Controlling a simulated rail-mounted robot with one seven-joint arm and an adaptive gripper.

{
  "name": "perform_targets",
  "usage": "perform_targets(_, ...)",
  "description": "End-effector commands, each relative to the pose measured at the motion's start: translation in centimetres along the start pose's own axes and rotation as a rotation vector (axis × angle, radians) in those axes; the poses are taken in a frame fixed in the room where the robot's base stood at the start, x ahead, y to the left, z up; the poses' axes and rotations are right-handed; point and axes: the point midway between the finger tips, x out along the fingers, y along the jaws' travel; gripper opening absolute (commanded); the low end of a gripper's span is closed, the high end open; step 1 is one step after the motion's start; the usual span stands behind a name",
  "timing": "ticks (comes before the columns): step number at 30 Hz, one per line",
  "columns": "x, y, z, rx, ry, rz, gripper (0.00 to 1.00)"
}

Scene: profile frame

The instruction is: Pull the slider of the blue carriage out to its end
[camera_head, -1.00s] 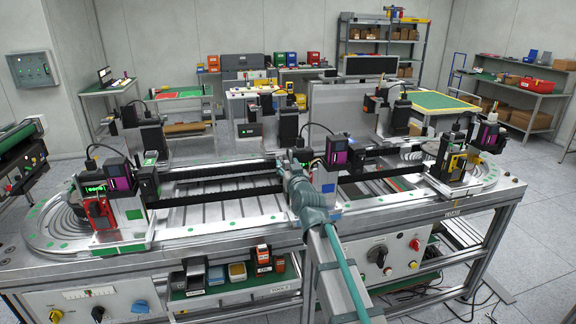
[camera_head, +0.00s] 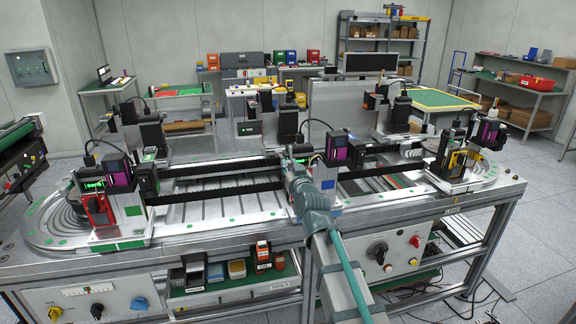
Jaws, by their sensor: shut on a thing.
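The blue carriage (camera_head: 331,184) stands on the middle of the near rail. It carries a small blue plate and a black-and-magenta unit above it. My gripper (camera_head: 289,157) is at the left side of this carriage, with my arm reaching in from the front. It is shut on a part there, which I take to be the slider. The fingertips and the slider are largely hidden by the gripper and too small to make out, so how far the slider is out cannot be told.
A carriage with a red part (camera_head: 98,209) stands at the left bend, and one with a yellow part (camera_head: 457,160) at the right. Black rail beams (camera_head: 215,212) run beside my gripper. A tool shelf (camera_head: 236,288) hangs below the table's front edge.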

Motion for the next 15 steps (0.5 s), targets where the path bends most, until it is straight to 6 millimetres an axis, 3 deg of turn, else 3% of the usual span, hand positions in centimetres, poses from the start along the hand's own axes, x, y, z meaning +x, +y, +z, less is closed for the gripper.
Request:
perform_targets(1,-0.77,-0.01,0.16,0.000,0.001,0.000,0.00)
perform_targets(8,-0.66,-0.02,0.03,0.000,-0.001,0.000,0.00)
perform_targets(9,-0.67,-0.03,0.04,0.000,-0.001,0.000,0.21)
perform_targets(13,-0.65,-0.02,0.03,0.000,-0.001,0.000,0.43)
perform_targets(15,-0.63,-0.02,0.02,0.000,-0.001,0.000,0.46)
